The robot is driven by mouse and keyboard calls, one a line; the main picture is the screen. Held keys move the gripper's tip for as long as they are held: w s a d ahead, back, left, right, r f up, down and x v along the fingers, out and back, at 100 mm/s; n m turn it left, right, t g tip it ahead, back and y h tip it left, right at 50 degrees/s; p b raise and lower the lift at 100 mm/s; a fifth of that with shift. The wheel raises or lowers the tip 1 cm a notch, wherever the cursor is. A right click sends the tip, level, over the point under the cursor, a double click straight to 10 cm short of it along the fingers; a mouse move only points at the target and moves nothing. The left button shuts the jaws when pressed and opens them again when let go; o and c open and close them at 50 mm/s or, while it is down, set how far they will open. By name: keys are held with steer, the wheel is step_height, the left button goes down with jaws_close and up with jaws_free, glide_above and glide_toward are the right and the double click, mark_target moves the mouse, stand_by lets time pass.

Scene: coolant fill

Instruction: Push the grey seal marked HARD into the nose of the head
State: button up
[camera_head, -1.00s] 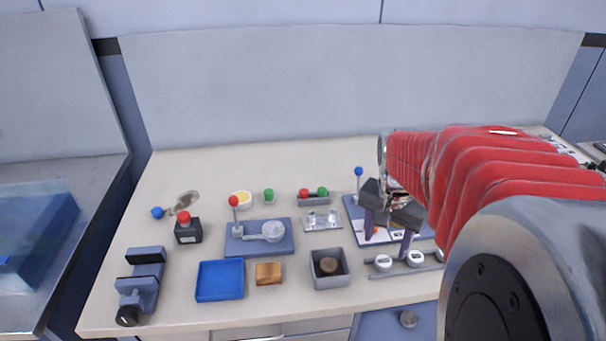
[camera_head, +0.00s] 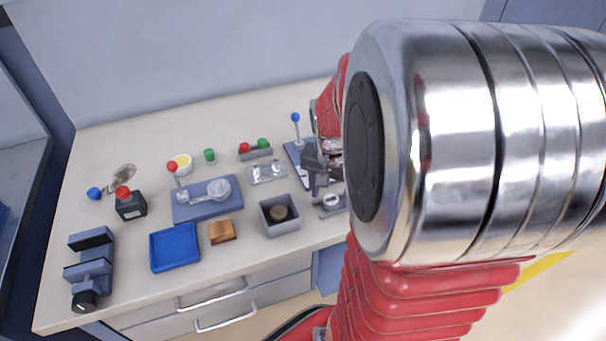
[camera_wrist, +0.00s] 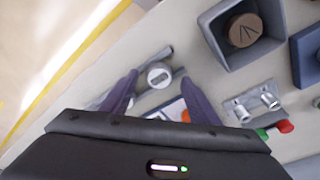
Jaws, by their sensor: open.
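My gripper (camera_head: 318,182) is open, its purple fingers pointing down over the right part of the bench. In the wrist view the fingertips (camera_wrist: 160,78) stand on either side of a round white-topped piece (camera_wrist: 159,75) with a dark label I cannot read. This piece sits at a grey rail (camera_wrist: 143,66), and it also shows in the head view (camera_head: 331,200). I cannot tell whether it is the seal marked HARD. A blue base with a blue-knobbed lever (camera_head: 296,118) stands behind my gripper, partly hidden by my arm. I cannot make out the head's nose.
A grey box (camera_head: 280,227) holding a brown round piece (camera_head: 278,213) stands left of the rail. Further left are a wooden block (camera_head: 222,232), a blue tray (camera_head: 175,262) and a blue red-knobbed press (camera_head: 208,200).

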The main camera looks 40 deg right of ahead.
steer(key=shift+f, duration=0.75)
steer(key=shift+c, duration=0.2)
steer(key=c, duration=1.1)
